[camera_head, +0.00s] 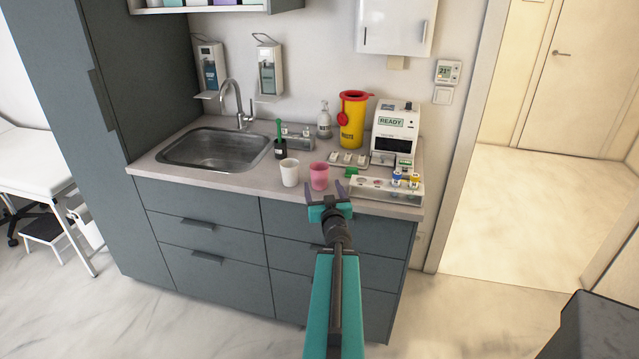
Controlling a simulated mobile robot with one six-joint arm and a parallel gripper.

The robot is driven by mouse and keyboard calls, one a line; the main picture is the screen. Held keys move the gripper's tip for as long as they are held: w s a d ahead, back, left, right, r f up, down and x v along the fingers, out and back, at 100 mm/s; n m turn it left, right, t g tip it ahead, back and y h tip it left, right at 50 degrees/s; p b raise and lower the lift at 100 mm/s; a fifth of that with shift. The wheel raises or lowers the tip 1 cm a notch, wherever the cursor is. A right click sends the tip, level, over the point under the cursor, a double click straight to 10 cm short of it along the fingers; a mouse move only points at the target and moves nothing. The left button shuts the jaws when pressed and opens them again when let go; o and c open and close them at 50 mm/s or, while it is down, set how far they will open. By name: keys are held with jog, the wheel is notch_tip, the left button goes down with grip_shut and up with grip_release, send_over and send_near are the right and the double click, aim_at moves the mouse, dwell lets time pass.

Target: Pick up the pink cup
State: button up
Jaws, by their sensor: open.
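The pink cup (319,177) stands upright near the front edge of the counter (225,178). A white cup (289,173) stands just to its left, with a small gap between them. My gripper (324,188) is open, its two fingers spread in front of the pink cup at the counter's front edge. The fingertips overlap the lower part of the cup in the picture. I cannot tell whether they touch it. Nothing shows between the fingers but the cup behind.
A white tray (366,189) with coloured-capped items sits right of the pink cup. Behind are a dark bottle with a green brush (280,146), a yellow bin (352,122) and a white device (395,133). A sink (213,148) lies left. Drawers (206,225) are below.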

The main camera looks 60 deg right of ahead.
aim_at(321, 180)
jog(key=shift+d+f+b, duration=0.1)
jog(key=shift+f+b, duration=0.05)
jog(key=shift+b, duration=0.4)
jog(key=shift+w+d, duration=0.3)
jog(key=shift+d, duration=0.05)
jog(key=shift+x, duration=1)
jog(key=shift+r+x, duration=0.15)
jog(key=shift+x, duration=1.15)
jog(key=shift+r+x, duration=0.15)
jog(key=shift+x, duration=1.15)
jog(key=c, duration=1.2)
jog(key=shift+o, duration=0.2)
jog(key=shift+r+p, duration=0.45)
jog(key=shift+p, duration=0.2)
